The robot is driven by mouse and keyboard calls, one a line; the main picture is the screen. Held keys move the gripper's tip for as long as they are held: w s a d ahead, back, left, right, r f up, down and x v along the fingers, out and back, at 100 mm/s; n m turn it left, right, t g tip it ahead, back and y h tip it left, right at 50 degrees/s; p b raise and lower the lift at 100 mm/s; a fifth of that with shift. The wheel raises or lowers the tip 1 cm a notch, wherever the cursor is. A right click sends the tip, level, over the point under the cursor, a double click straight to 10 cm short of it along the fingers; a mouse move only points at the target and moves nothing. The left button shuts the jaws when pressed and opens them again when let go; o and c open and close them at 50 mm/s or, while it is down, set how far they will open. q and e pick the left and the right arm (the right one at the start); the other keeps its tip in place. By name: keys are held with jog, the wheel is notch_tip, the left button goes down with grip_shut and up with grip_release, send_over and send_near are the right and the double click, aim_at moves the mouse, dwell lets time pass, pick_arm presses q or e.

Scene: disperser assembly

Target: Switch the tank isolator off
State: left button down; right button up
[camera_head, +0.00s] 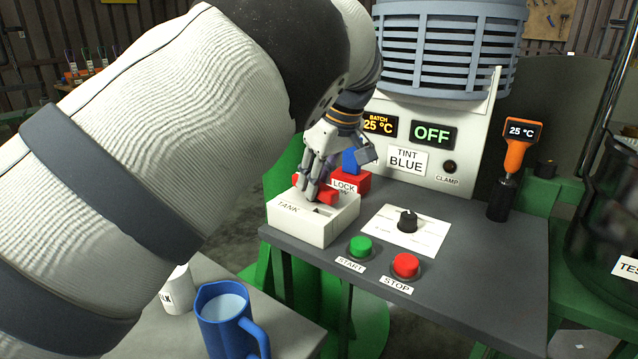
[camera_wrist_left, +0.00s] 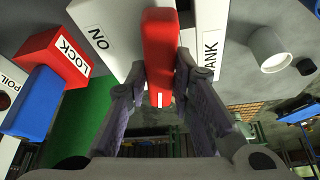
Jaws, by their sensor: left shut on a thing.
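The tank isolator is a white box (camera_head: 302,228) marked TANK at the left end of the grey panel, with a red handle (camera_head: 328,197) on top. My left gripper (camera_head: 316,187) reaches down over the box, its fingers around the red handle. In the left wrist view the handle (camera_wrist_left: 160,55) lies lengthwise between my two fingertips (camera_wrist_left: 160,88), and the gripper is shut on it. An ON label (camera_wrist_left: 98,38) shows to the left of the handle there, and part of the TANK label (camera_wrist_left: 211,45) to its right. My right gripper is out of view.
A red LOCK block (camera_head: 352,181) with a blue part stands just behind the isolator. A black knob (camera_head: 407,220), a green START button (camera_head: 360,247) and a red STOP button (camera_head: 405,265) lie to the right. A blue jug (camera_head: 225,318) stands below left.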

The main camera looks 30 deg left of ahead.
aim_at(330, 186)
pick_arm(q)
jog(key=shift+f+n+g+b, duration=0.2)
jog(key=shift+n+g+b, duration=0.35)
jog(key=shift+n, duration=0.65)
jog(key=c, duration=1.4)
grip_release()
jog(key=shift+r, duration=0.1)
jog(key=shift+r, duration=0.1)
jog(key=v, duration=0.7)
jog(key=shift+d+r, duration=0.15)
